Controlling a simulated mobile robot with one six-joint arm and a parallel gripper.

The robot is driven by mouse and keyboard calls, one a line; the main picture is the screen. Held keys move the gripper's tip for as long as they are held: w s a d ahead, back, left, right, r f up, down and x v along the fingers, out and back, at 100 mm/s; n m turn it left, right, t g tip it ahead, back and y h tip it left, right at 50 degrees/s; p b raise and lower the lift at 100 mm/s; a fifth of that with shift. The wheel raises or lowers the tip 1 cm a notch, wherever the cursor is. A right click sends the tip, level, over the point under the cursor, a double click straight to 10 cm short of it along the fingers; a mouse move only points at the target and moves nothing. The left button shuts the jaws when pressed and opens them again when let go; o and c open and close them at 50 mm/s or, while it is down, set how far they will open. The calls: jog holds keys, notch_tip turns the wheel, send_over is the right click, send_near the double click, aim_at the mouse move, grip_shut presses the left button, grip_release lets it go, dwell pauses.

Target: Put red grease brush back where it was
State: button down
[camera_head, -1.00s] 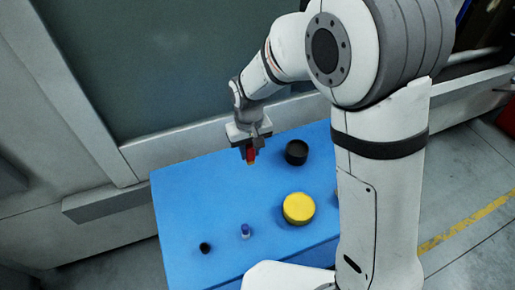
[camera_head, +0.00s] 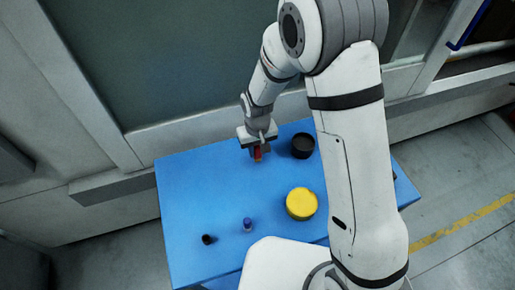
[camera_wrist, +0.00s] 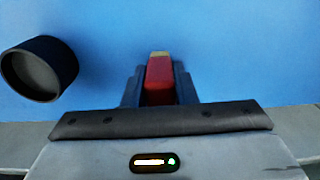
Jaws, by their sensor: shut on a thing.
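The red grease brush (camera_wrist: 159,76) is held between the two fingers of my gripper (camera_wrist: 160,85) in the wrist view, with a tan tip at its far end. In the head view my gripper (camera_head: 258,150) points down over the back part of the blue table, shut on the red brush (camera_head: 258,155). The brush is close to the table top; I cannot tell whether it touches.
The left middle is clear. A wall stands behind.

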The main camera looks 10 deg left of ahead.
jog(key=shift+f, duration=0.6)
jog(key=c, duration=1.2)
grip_release()
jog(key=shift+o, duration=0.2)
jog(key=shift+r, duration=0.1)
notch_tip(320, 180, up, 12)
jog(key=shift+f+b, duration=0.1)
jog(key=shift+b, duration=0.95)
jog(key=shift+d+r, duration=0.3)
jog(key=s+d+r+m+t, duration=0.1)
jog(key=s+d+r+m, duration=0.1)
jog(key=d+r, duration=0.4)
jog(key=s+d+r+m+t, duration=0.1)
jog(key=d+r, duration=0.4)
jog(key=d, duration=0.4)
jog(key=s+d+r+m+t, duration=0.1)
jog(key=s+d+r+m, duration=0.2)
jog(key=s+d, duration=0.7)
jog(key=shift+s+d+r+t, duration=0.15)
jog(key=shift+s+d+t, duration=0.15)
jog(key=shift+s+d, duration=0.15)
